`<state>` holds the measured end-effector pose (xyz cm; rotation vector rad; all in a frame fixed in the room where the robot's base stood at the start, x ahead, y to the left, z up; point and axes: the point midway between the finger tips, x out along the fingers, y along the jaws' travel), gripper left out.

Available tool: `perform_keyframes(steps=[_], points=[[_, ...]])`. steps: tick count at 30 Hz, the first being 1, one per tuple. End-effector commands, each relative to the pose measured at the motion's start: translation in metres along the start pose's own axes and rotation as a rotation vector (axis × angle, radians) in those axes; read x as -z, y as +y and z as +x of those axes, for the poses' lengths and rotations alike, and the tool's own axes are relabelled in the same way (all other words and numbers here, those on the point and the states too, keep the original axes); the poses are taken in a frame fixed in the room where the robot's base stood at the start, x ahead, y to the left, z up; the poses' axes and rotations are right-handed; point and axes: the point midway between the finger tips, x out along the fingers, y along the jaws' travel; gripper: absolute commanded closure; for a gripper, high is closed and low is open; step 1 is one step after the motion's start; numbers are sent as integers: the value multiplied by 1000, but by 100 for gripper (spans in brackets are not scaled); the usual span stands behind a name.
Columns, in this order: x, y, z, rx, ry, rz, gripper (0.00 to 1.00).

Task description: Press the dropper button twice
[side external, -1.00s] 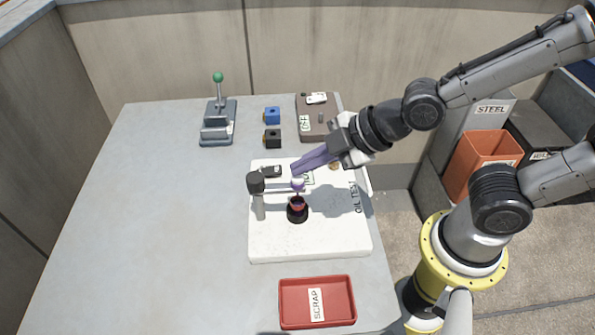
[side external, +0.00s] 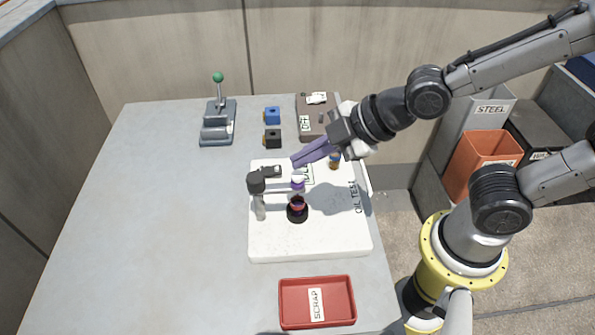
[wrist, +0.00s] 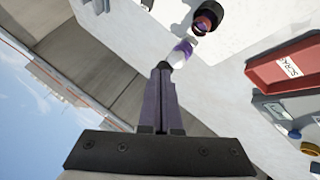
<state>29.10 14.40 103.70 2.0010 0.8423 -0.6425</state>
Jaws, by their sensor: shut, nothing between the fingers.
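The dropper (side external: 298,185), with a purple and whitish body, is held upright by the arm of a small grey stand (side external: 258,205) on the white oil test board (side external: 325,240). Below it is a round black holder (side external: 297,215) with a red cup inside. My gripper (side external: 293,162) is shut and empty, its purple fingers slanting down to just above the dropper's top, with a small gap. In the wrist view the shut fingertips (wrist: 161,67) point at the dropper (wrist: 181,53), and the black holder (wrist: 208,16) lies beyond it.
A red scrap tray (side external: 317,300) lies in front of the board. A small amber bottle (side external: 334,162) stands at the board's back. The table's left side is clear.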

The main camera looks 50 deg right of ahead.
Motion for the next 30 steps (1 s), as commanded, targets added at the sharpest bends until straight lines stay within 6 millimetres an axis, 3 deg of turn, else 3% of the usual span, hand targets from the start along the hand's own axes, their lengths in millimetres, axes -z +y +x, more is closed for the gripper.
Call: perform_keyframes(steps=[8,21,30], points=[[2,2,-2,-1,2,0,100],[22,22,-29,-3,3,0,100],[26,26,-35,-1,0,0,100]])
